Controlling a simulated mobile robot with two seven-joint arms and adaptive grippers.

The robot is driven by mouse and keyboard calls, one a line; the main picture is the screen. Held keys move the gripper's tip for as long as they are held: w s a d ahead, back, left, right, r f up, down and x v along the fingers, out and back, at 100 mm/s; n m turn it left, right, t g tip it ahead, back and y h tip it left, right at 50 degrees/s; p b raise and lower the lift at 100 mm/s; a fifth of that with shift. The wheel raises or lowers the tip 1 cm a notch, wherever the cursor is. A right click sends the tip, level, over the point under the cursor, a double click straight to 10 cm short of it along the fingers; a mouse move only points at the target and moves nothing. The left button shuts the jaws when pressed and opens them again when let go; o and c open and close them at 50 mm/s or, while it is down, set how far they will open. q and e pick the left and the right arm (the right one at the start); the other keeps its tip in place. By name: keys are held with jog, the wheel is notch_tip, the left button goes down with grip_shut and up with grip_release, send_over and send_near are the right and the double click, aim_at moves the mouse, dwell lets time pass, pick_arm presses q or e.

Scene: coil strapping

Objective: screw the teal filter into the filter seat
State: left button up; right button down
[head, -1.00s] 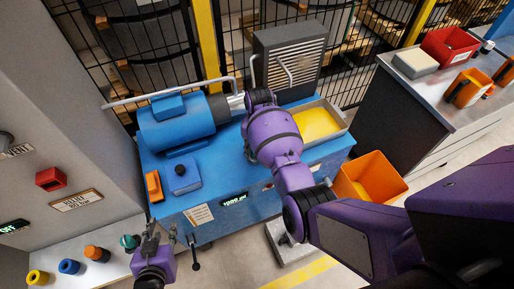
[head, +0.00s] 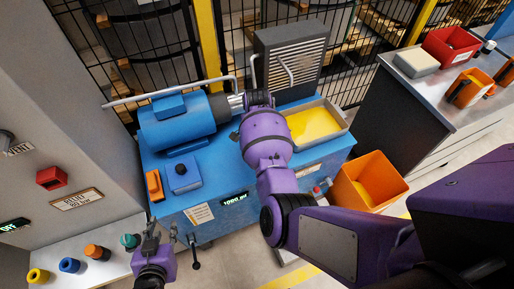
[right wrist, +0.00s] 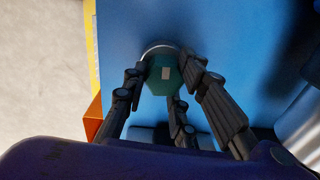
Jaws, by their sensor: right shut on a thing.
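The teal filter (right wrist: 166,74) shows in the right wrist view, its faceted end with a pale label facing the camera. My right gripper (right wrist: 170,85) has its dark fingers closed around it. A pale ring (right wrist: 158,48), perhaps the rim of the filter seat, shows just behind the filter against blue metal. I cannot tell how deep the filter sits. In the head view my right arm hides this gripper and the filter. My left gripper (head: 160,236) is open and empty near the shelf, beside a teal piece (head: 130,241).
The blue machine (head: 215,185) carries a motor (head: 175,125) and a tray of yellow liquid (head: 343,121). An orange bin (head: 350,193) stands at its right. Yellow (head: 38,276), blue (head: 69,266) and orange (head: 97,252) pieces line the white shelf. A lever (head: 195,257) juts from the machine's front.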

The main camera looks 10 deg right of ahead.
jog(key=c, duration=1.3)
grip_release()
jog(key=shift+w, duration=0.1)
jog(key=shift+c, duration=0.2)
jog(key=shift+r, duration=0.1)
notch_tip(320, 180, up, 12)
jog(key=shift+s, duration=0.2)
jog(key=shift+d, duration=0.1)
